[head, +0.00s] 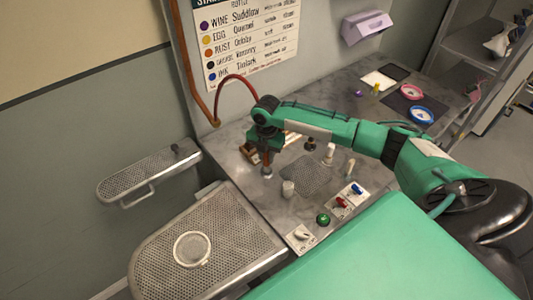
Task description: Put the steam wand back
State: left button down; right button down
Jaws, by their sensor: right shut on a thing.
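My right gripper (266,150) is at the back left of the grey worktop, pointing down. It is shut on the steam wand (267,160), of which only a short reddish-brown length shows under the fingers. The wand looks near upright, with its lower end at a small grey piece (267,172) on the worktop. I cannot tell whether it sits in that piece or is just above it. A dark red hose (231,77) arches from the wall pipe to behind my wrist. My wrist hides the wand's upper part. My left gripper is out of view.
A perforated board (160,262) lies front left, and a narrower one (150,172) juts from the wall.

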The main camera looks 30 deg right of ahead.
jog(key=shift+f, duration=0.3)
dwell(0.5)
dwell(0.3)
jog(key=c, duration=0.8)
grip_release()
jog(key=shift+c, duration=0.2)
jog(key=shift+r+p, duration=0.1)
jog(key=shift+p, duration=0.2)
jog(key=shift+r+p, duration=3.55)
jog(key=shift+r, duration=0.15)
jog(key=shift+f, duration=0.1)
